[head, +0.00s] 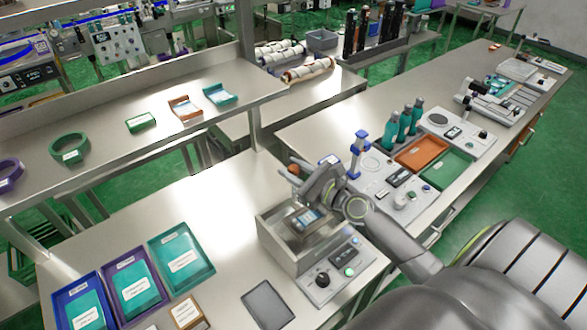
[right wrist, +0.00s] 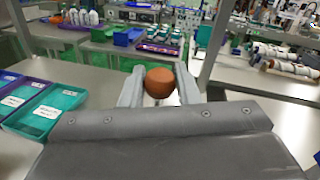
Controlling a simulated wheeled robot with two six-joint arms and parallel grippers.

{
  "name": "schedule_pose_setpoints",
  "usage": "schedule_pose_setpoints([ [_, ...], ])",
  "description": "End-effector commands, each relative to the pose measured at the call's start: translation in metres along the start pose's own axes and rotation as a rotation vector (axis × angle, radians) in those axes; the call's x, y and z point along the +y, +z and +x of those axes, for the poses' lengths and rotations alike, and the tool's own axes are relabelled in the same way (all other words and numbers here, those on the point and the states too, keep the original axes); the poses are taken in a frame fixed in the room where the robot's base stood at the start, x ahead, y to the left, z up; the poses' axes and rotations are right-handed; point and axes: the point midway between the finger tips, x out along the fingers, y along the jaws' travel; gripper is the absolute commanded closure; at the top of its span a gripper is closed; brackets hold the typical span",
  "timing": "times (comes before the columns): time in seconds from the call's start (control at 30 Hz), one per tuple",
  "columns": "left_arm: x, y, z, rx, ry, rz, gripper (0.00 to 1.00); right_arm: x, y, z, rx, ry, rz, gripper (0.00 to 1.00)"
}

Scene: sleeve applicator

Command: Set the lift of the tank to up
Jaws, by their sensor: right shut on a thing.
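The tank (head: 277,245) is an open metal box on the near bench, joined to a white control panel. A small dark item with a pale blue label (head: 306,217) shows inside it. My right gripper (head: 300,172) is above the back of the tank and shut on an orange-brown round knob (head: 294,169). In the right wrist view, the knob (right wrist: 159,83) sits between the two grey fingers, both touching it. The knob's stem and most of the lift are hidden by my gripper and arm. My left gripper is not in view.
The tank's panel has a black dial (head: 322,279) and a green button (head: 349,272). A blue-topped post (head: 357,147) stands behind my right forearm. Blue, purple and green trays (head: 182,257) lie at the left. A grey pad (head: 268,304) lies in front of the tank.

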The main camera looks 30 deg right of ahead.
Motion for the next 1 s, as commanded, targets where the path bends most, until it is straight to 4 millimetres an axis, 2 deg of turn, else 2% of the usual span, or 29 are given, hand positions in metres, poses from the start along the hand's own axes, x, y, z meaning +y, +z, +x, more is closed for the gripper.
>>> schedule_pose_setpoints([
  [0.03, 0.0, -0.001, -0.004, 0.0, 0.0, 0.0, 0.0, -0.001, 0.008, 0.001, -0.009, -0.003, -0.001, 1.0],
  [0.33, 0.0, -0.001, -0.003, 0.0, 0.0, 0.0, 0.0, -0.002, 0.009, 0.002, -0.015, -0.004, -0.003, 1.0],
  [0.37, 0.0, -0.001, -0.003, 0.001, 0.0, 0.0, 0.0, -0.002, 0.009, 0.002, -0.015, -0.004, -0.003, 0.69],
  [0.5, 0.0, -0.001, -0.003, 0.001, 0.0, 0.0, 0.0, -0.001, 0.008, 0.001, -0.012, -0.003, -0.002, 0.52],
  [0.83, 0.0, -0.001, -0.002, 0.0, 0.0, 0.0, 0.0, -0.001, 0.004, -0.002, -0.005, -0.002, -0.001, 0.52],
  [1.0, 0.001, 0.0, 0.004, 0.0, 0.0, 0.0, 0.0, -0.001, 0.002, -0.021, -0.002, -0.001, -0.002, 0.52],
])
